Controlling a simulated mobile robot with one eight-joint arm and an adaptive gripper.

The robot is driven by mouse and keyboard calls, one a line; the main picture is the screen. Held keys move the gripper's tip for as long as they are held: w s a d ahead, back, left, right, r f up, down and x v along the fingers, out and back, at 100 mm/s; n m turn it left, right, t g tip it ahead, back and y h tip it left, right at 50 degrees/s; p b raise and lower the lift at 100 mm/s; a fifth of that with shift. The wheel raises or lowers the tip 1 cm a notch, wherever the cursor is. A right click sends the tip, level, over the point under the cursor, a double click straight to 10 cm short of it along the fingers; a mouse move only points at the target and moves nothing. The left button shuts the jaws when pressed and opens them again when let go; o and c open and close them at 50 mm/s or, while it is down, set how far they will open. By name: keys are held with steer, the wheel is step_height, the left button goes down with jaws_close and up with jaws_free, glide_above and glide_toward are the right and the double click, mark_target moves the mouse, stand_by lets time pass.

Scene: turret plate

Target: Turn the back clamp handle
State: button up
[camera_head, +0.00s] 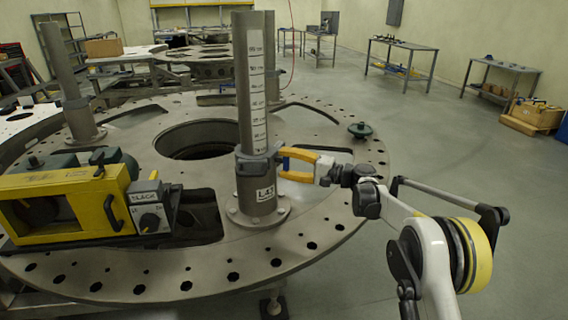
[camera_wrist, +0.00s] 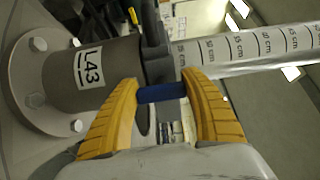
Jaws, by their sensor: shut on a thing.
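A grey clamp collar (camera_head: 254,166) wraps the upright post (camera_head: 245,85) with a printed cm scale; the post's base carries an "L43" label. In the wrist view the dark collar (camera_wrist: 157,55) lies across the post, which appears sideways. A blue clamp handle (camera_wrist: 162,93) sticks out from the collar toward me. My gripper (camera_wrist: 160,90), with yellow ribbed fingers, has one finger on each side of this handle and is shut on it. In the head view my gripper (camera_head: 282,162) is at the right side of the collar. I cannot tell whether this is the back clamp.
The post stands on a round turret plate (camera_head: 200,262) with many rim holes and a large centre opening. A dark green knob (camera_head: 360,130) stands at the right rim. Floor (camera_head: 455,165) right of the plate is clear.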

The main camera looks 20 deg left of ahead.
stand_by(0.3)
steer(key=o, duration=1.2)
steer(key=shift+c, duration=0.2)
steer(key=shift+d, duration=0.1)
steer(key=d, duration=1.2)
steer(key=shift+s, duration=0.25)
